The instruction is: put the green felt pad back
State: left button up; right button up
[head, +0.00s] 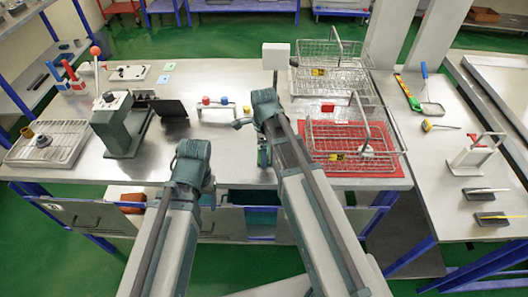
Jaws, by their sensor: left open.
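A small flat green square (169,66), which looks like the green felt pad, lies near the back edge of the steel table, at the left of the head view. A similar light blue square (163,79) lies just in front of it. My left gripper (207,186) is open at the table's front edge, well in front of and to the right of the green square. Its fingers are small and partly hidden by my arm. My right arm reaches over the table's middle, and its jaws are too unclear to read. Neither arm touches the green square.
A grey-green press (120,125) with a red-knobbed lever and a tray (48,143) stand at the left. Wire baskets (330,85) and a red mat (385,168) fill the right.

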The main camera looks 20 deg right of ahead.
jog(key=shift+o, duration=0.4)
jog(key=shift+r, duration=0.15)
notch_tip(320, 180, up, 12)
jog(key=p, duration=1.2)
jog(key=shift+s, duration=0.1)
